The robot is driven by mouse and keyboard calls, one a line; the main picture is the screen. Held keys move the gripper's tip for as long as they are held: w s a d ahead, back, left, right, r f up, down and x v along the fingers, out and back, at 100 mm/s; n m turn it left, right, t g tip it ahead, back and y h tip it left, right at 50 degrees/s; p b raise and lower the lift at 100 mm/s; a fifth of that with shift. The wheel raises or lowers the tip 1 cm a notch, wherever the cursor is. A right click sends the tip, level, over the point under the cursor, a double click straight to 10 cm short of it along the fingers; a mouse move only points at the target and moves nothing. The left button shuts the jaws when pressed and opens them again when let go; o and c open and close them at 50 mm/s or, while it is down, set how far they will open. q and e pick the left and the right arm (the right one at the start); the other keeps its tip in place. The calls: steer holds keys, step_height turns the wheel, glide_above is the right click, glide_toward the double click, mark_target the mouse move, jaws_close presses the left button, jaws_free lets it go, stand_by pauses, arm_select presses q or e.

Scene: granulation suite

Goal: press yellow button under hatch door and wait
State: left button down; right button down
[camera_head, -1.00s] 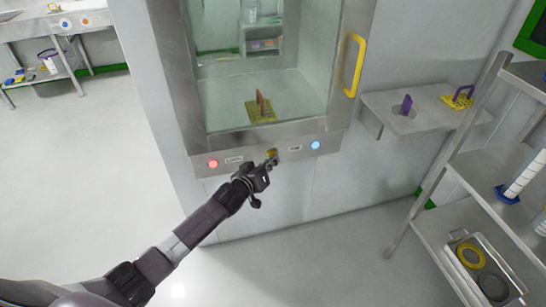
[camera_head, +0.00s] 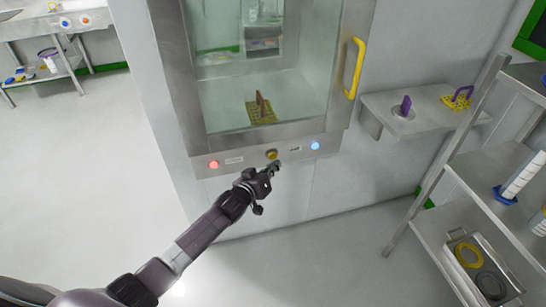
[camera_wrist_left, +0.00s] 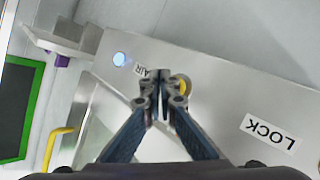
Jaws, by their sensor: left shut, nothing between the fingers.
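The hatch door (camera_head: 270,92) is a glass pane in a steel frame, with a yellow handle (camera_head: 355,67) on its right side; it looks closed. The yellow button (camera_head: 272,154) sits in the middle of the steel panel below the door. It also shows in the left wrist view (camera_wrist_left: 184,84), partly hidden behind my fingers. My left gripper (camera_head: 274,167) is shut and empty, just below the button in the head view. A small gap seems to lie between them. In the left wrist view my fingertips (camera_wrist_left: 160,75) meet beside the button. My right gripper is not in view.
The panel also has a red light (camera_head: 214,164) at left and a blue light (camera_head: 315,145) at right. A yellow perforated piece with a reddish upright handle (camera_head: 261,106) is behind the glass. A wall shelf (camera_head: 420,118) and steel rack (camera_head: 460,200) stand at right.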

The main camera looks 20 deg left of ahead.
arm_select(q)
steer(key=s+d, duration=0.1)
steer(key=s+p, duration=0.1)
steer(key=s+d+p, duration=0.1)
steer(key=s, duration=0.1)
steer(key=shift+d, duration=0.3)
stand_by(0.5)
steer(key=s+a+f+m+g+y, duration=0.1)
steer(key=s+a+f+g, duration=0.15)
steer(key=s+f, duration=1.1)
steer(key=s+a+f+m+g+y, duration=0.15)
steer(key=s+f+g, duration=0.25)
steer(key=s+f, duration=0.9)
steer(key=s+f+m+g, duration=0.1)
steer(key=s+f, duration=0.4)
steer(key=s, duration=0.5)
steer(key=s+f+m+g, duration=0.1)
steer(key=s+f+g, duration=0.2)
steer(key=s, duration=0.8)
steer(key=s+f+m+g, duration=0.1)
steer(key=s+f+g, duration=0.2)
steer(key=s+f, duration=0.5)
steer(key=shift+s, duration=1.25)
steer(key=shift+f+m, duration=0.1)
steer(key=shift+m, duration=0.15)
